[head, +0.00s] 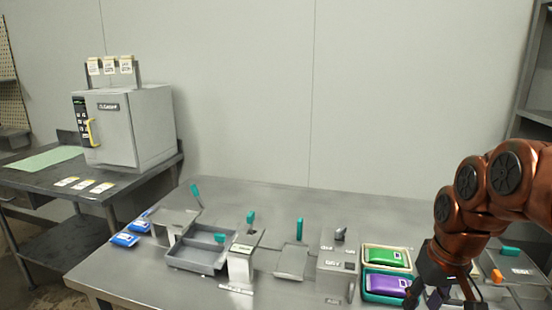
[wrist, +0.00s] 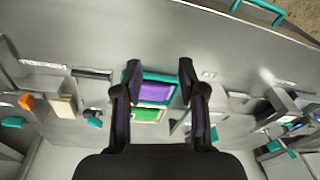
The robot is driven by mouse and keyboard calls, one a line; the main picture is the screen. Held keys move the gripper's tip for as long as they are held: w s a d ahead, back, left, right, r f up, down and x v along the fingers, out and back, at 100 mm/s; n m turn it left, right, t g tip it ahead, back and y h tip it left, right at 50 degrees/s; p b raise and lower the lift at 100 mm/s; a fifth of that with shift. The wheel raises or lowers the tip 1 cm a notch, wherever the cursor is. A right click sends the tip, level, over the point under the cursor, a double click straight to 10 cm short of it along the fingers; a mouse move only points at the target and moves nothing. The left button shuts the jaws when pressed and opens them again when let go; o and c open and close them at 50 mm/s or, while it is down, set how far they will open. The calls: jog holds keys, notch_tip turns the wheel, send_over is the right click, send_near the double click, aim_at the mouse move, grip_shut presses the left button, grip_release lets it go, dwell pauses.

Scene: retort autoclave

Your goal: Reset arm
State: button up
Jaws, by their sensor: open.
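My arm comes in from the right in the head view, bent downward. My gripper (head: 446,297) hangs over the right part of the steel table (head: 225,295). In the wrist view my gripper (wrist: 158,78) has its two dark fingers spread wide, with nothing between the tips. Below and beyond it lie a purple pouch (wrist: 154,93) in a teal-rimmed tray and a green pouch (wrist: 146,115). The purple pouch (head: 388,285) and green pouch (head: 384,256) also show in the head view, just left of my gripper.
A grey divided tray (head: 198,260) and several metal fixtures with teal handles stand along the table. Blue pouches (head: 125,239) lie at its left end. The autoclave (head: 125,127) stands on a side bench at the left. An orange block (head: 497,276) is right of my gripper.

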jog(key=s+a+f+g, duration=0.1)
jog(key=s+a+f, duration=0.2)
jog(key=s, duration=0.4)
jog(key=s+a+f+g, duration=0.2)
jog(key=s+a+f, duration=0.1)
jog(key=s, duration=0.3)
jog(key=s+a+f+g, duration=0.1)
jog(key=s+a+f, duration=0.2)
jog(key=s, duration=0.4)
jog(key=s+p+v, duration=0.3)
jog(key=p+v, duration=0.9)
jog(key=shift+w+a+r+t+h, duration=0.15)
jog(key=shift+a+r+t+h, duration=0.2)
jog(key=shift+r, duration=0.4)
